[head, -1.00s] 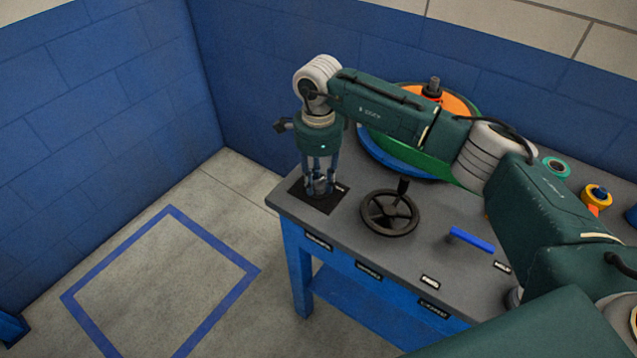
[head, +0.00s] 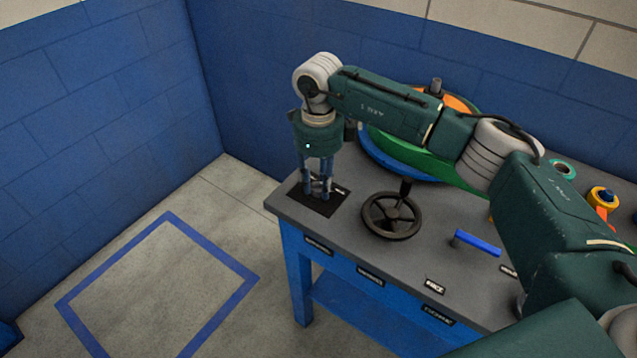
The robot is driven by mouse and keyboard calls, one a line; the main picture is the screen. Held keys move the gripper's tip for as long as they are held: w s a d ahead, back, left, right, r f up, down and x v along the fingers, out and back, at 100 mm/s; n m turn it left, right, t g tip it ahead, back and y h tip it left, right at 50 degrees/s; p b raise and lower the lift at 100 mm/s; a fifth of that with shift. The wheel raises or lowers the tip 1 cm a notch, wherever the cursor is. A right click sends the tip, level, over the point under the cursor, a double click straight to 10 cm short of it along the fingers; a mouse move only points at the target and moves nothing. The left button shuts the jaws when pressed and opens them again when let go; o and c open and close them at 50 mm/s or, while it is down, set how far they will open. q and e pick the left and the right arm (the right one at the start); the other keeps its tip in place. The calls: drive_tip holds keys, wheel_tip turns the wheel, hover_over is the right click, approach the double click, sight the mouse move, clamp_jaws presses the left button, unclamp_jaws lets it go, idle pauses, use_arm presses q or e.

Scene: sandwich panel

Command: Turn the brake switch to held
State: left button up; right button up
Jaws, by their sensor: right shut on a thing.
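My right gripper (head: 318,191) points down over a black square plate (head: 325,206) at the table's left corner. Its fingers are shut on a small knob, which they mostly hide; I take it for the brake switch. A small label (head: 342,189) with light marks lies at the plate's right edge, too small to read. I cannot tell which way the switch points. My left gripper is not in view.
A black handwheel (head: 391,216) with an upright handle stands right of the plate. A blue bar handle (head: 478,242) lies further right. Large coloured discs (head: 400,158) stand behind my arm. A blue floor square (head: 205,231) lies left.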

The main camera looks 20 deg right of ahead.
sight(319, 183)
drive_tip(key=shift+r, duration=0.1)
drive_tip(key=o, duration=1.1)
drive_tip(key=shift+o, duration=0.2)
drive_tip(key=shift+r, duration=0.15)
wheel_tip(319, 183, up, 12)
drive_tip(key=shift+f, duration=0.2)
